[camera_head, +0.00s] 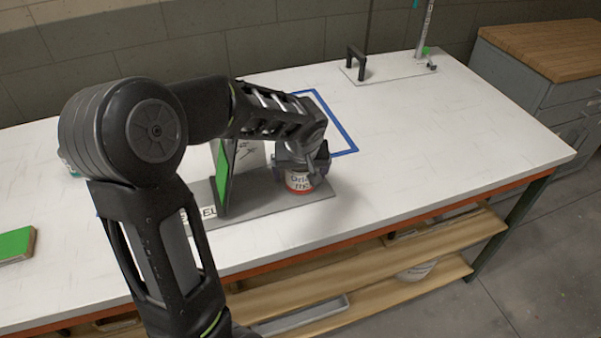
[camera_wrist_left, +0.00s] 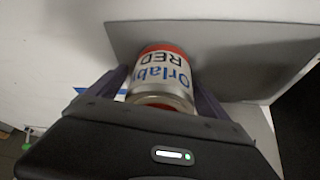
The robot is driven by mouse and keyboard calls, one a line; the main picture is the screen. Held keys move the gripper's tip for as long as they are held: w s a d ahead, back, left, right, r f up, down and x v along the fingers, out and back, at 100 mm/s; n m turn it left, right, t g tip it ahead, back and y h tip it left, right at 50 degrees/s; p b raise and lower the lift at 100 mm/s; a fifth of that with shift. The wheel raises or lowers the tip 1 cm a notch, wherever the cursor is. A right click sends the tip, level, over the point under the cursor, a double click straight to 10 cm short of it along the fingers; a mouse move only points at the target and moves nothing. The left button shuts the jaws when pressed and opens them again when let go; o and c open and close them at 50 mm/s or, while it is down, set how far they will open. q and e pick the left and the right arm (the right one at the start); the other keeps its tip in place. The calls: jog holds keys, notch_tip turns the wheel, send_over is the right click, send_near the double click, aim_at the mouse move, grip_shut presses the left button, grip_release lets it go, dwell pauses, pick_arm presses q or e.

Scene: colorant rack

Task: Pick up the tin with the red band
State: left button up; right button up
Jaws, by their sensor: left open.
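The tin with the red band (camera_head: 299,182) stands on a grey plate (camera_head: 262,203) on the white table. In the left wrist view the tin (camera_wrist_left: 160,78) is white with a red band and the lettering "Orlab RED". My left gripper (camera_head: 303,172) is over the tin from above. Its two fingers (camera_wrist_left: 162,90) are open, one on each side of the tin. I cannot tell whether either finger touches it. The gripper hides the top of the tin in the head view. My right gripper is in neither view.
A green panel (camera_head: 223,175) stands upright on the plate, left of the tin. A blue taped outline (camera_head: 340,128) lies behind. A stand with a black handle (camera_head: 357,62) is at the back. The table's right side is clear.

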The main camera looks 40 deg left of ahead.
pick_arm(q)
jog(key=c, duration=1.6)
notch_tip(320, 180, up, 10)
jog(key=shift+r, duration=0.1)
dwell(0.4)
